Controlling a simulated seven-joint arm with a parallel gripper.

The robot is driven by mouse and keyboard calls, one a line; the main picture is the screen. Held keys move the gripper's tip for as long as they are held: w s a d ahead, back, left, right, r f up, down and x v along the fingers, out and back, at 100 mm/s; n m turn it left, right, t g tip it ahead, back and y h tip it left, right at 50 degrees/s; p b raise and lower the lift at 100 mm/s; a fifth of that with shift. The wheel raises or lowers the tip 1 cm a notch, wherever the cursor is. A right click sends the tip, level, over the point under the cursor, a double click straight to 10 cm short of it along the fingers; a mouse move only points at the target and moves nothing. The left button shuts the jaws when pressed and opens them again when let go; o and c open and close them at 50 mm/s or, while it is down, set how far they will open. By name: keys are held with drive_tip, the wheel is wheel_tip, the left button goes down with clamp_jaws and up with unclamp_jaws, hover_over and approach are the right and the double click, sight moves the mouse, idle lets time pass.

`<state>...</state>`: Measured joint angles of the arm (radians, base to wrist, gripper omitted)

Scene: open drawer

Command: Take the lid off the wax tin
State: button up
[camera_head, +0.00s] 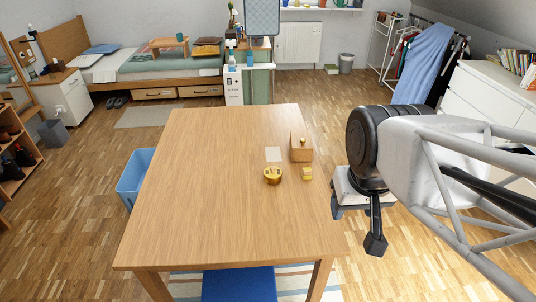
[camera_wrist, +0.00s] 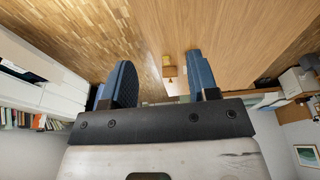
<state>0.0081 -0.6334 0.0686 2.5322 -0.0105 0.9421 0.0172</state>
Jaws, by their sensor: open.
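A small round gold object (camera_head: 272,176), which looks like the wax tin, stands on the right part of the wooden table (camera_head: 215,180). Gold pieces show at its top; it is too small to tell whether they are part of a lid. My gripper (camera_wrist: 162,82) is open and empty, with its two fingers wide apart in the wrist view. In the head view it hangs beyond the table's right edge, well apart from the tin. I cannot make out the tin clearly in the wrist view.
A wooden box (camera_head: 301,151) with a gold knob stands behind and to the right of the tin. A small yellow block (camera_head: 307,174) lies to the tin's right, and a pale square card (camera_head: 273,154) behind it. The table's left and front are clear.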

idle(0.4)
drive_tip(key=n+g, duration=0.3)
drive_tip(key=n, duration=2.3)
hover_over(273, 168)
wheel_tip(273, 168, down, 25)
drive_tip(key=shift+r, duration=0.1)
drive_tip(key=shift+w+f+n, duration=0.2)
drive_tip(key=shift+f+n, duration=0.1)
drive_tip(key=shift+f, duration=0.1)
drive_tip(key=shift+f, duration=1.3)
